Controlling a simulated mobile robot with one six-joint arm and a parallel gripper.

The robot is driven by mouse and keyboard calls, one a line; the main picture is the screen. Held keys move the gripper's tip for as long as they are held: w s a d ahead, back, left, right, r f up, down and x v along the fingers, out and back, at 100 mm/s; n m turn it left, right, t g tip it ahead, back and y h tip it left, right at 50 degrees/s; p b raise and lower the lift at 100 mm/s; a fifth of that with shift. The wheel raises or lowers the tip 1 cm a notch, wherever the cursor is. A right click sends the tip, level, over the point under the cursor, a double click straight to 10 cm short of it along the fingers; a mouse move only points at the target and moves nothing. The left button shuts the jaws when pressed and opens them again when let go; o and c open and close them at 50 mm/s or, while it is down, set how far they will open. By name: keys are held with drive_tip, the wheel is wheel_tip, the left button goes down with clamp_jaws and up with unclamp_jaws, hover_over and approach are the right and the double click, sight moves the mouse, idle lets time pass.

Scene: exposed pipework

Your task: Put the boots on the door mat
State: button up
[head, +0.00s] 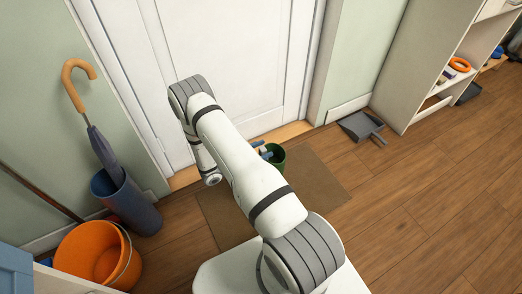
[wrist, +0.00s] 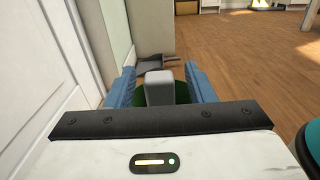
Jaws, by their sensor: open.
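The brown door mat (head: 318,178) lies flat on the floor in front of the white door, partly hidden by my arm. A green, open-topped round thing (head: 277,158) shows over the mat beside my arm; it may be the top of a boot, but its lower part is hidden. My gripper (head: 264,151) is at this green thing. In the wrist view its two blue fingers (wrist: 160,76) stand apart, with a grey block between them and dark green below. I cannot tell if they touch the green thing. No clear pair of boots is visible.
An orange bucket (head: 92,254) and a dark blue umbrella stand (head: 130,205) with an umbrella (head: 103,150) are at left. A grey dustpan (head: 360,126) and a pale shelf (head: 432,75) are at right.

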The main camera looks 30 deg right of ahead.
drive_tip(key=a+p, duration=0.2)
drive_tip(key=a, duration=0.9)
drive_tip(key=s+r+m+g+y, duration=0.2)
drive_tip(key=r+m+y, duration=0.1)
drive_tip(key=r, duration=0.4)
drive_tip(key=s+d+r+m+g+y, duration=0.1)
drive_tip(key=s+r+m+g+y, duration=0.2)
drive_tip(key=r, duration=0.5)
drive_tip(key=s+r+m+g+y, duration=0.1)
drive_tip(key=r+m+y, duration=0.25)
drive_tip(key=r, duration=0.35)
drive_tip(key=s+a+r+m+t+y, duration=0.2)
drive_tip(key=s+r+m+t+y, duration=0.1)
drive_tip(key=s+r, duration=0.3)
drive_tip(key=s+a+r+m+t+y, duration=0.2)
drive_tip(key=s+r+m+y, duration=0.3)
drive_tip(key=r, duration=0.3)
drive_tip(key=shift+s+a+r+m+t, duration=0.15)
drive_tip(key=shift+s+a+m+t, duration=0.25)
drive_tip(key=shift+s+t, duration=0.45)
drive_tip(key=shift+d+y, duration=0.1)
drive_tip(key=shift+y, duration=0.15)
wheel_tip(320, 180, up, 30)
drive_tip(key=t+p, duration=0.1)
drive_tip(key=p, duration=2.6)
drive_tip(key=shift+s+d+r, duration=0.15)
drive_tip(key=shift+s, duration=0.1)
